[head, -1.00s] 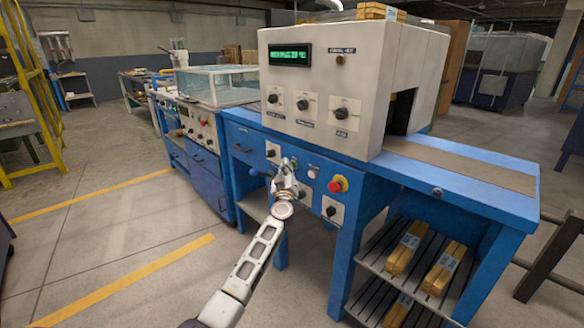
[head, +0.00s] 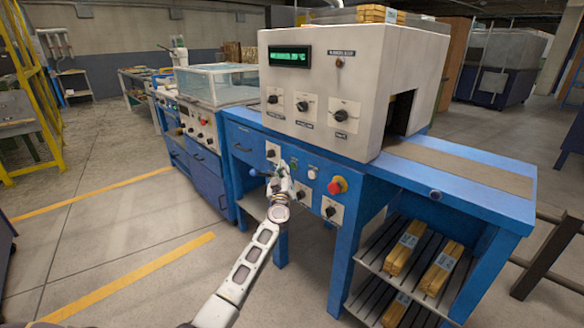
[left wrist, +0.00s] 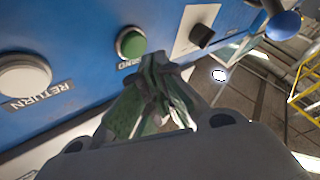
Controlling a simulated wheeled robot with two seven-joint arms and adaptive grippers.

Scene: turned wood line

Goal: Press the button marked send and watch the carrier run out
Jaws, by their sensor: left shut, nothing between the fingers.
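The green button (left wrist: 130,42) is on the blue panel in the left wrist view, above a label that reads as SEND, partly hidden. In the head view the green button (head: 293,163) shows just beside my gripper's tip. My left gripper (head: 282,172) is shut and empty in front of the panel. In the left wrist view its fingertips (left wrist: 160,72) are just below and right of the green button; I cannot tell if they touch the panel. A white button (left wrist: 24,75) marked RETURN is at the left. I cannot make out the carrier. My right gripper is not in view.
A red stop button (head: 337,185) and dark knobs share the panel. A blue ball-ended handle (left wrist: 284,25) sticks out beside it. The housing (head: 390,55) has a dark opening onto the conveyor (head: 470,175). Wood bundles (head: 408,247) lie on the lower rack. Open floor is at left.

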